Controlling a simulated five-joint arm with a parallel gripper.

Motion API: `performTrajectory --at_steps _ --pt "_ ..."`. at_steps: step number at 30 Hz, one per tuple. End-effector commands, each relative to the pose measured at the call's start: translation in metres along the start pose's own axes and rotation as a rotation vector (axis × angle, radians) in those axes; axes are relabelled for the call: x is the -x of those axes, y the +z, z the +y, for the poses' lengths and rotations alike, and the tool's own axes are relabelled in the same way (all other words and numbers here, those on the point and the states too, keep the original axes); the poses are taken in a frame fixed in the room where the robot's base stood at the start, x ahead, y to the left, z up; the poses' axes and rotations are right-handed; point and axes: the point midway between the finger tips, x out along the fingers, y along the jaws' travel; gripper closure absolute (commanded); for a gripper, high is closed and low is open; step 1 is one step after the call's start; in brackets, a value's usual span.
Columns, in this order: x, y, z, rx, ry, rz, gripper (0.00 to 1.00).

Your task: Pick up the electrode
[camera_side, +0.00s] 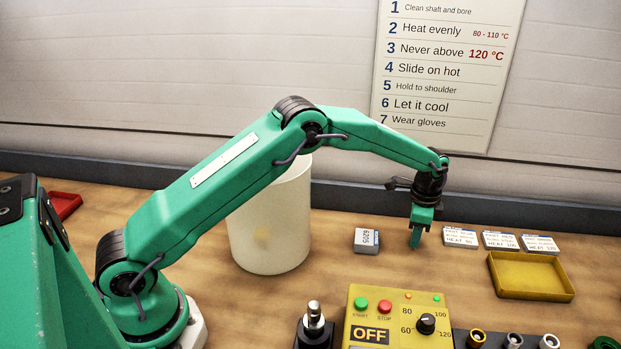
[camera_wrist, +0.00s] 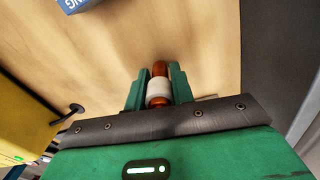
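My gripper (camera_side: 415,245) points down over the wooden bench, right of the white cylinder. In the wrist view, my gripper (camera_wrist: 157,78) has its two green fingers on either side of a small orange-brown piece with a white band (camera_wrist: 158,90). The piece fills the space between the fingers, which look shut on it. Its rounded orange end shows between the fingertips. No other thing in view looks like an electrode, and I cannot read a label on this piece. In the side view the piece is not distinguishable at the fingers.
A large white cylinder (camera_side: 270,225) stands behind my arm. A 6205 box (camera_side: 367,241) lies left of the gripper, several labelled boxes (camera_side: 462,237) to its right. A yellow tray (camera_side: 532,290) is empty. A yellow control box (camera_side: 390,325) reading OFF stands in front.

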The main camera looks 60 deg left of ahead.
Motion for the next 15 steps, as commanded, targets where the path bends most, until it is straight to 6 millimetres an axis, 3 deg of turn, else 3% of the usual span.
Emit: performTrajectory --at_steps 2,15 --pt "0.0001 0.0000 0.0001 0.000 0.000 0.000 1.00" --pt "0.0073 -0.0005 -0.0004 0.000 -0.002 0.002 1.00"
